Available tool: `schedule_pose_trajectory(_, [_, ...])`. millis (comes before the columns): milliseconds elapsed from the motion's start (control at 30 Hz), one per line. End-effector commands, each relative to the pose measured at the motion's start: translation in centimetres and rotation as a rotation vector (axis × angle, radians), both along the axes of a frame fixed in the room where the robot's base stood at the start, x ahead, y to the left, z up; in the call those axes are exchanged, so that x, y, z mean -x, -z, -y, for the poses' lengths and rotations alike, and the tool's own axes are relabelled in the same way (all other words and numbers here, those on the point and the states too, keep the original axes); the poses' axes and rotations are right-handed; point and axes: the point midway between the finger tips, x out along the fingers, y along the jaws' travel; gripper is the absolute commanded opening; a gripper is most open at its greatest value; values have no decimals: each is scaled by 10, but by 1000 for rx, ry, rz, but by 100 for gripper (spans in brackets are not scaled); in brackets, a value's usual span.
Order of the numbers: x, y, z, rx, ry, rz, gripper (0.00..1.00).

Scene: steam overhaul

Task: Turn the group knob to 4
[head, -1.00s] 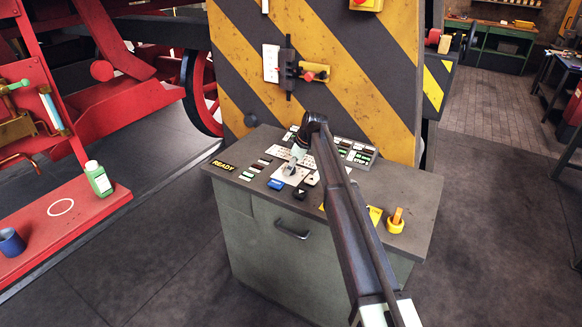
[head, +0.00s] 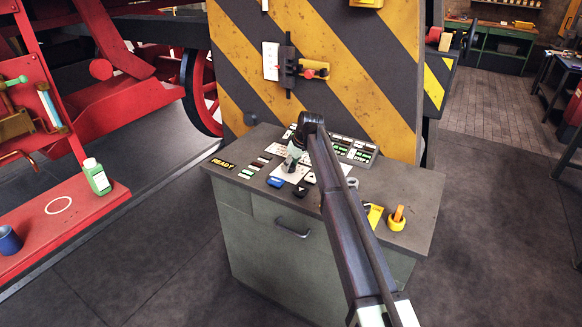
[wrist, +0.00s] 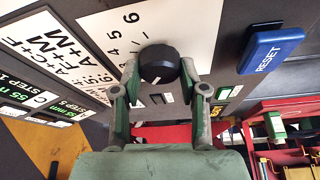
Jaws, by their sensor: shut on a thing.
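The group knob (wrist: 160,60) is round and black and sits on a white dial plate (wrist: 100,22) printed with numbers, among them 4, 5 and 6. My gripper (wrist: 158,72) has one finger on each side of the knob and is shut on it. A small pale mark shows on the knob's near side in the wrist view; I cannot tell which number it points to. In the head view my gripper (head: 291,164) is down at the console (head: 225,194), and it hides the knob there.
A blue RESET button (wrist: 270,50) is right of the knob in the wrist view. Other buttons and label strips surround the dial. A striped panel (head: 340,90) rises behind.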

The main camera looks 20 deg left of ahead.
Motion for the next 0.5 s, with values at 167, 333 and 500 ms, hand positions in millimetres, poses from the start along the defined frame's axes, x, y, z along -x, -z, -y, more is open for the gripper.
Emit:
schedule_pose_trajectory(167, [2,2,0,-1,166,1,8])
schedule_pose_trajectory(333, [2,2,-1,0,326,0,8])
schedule_pose_trajectory(500, [2,1,-1,0,488,0,8])
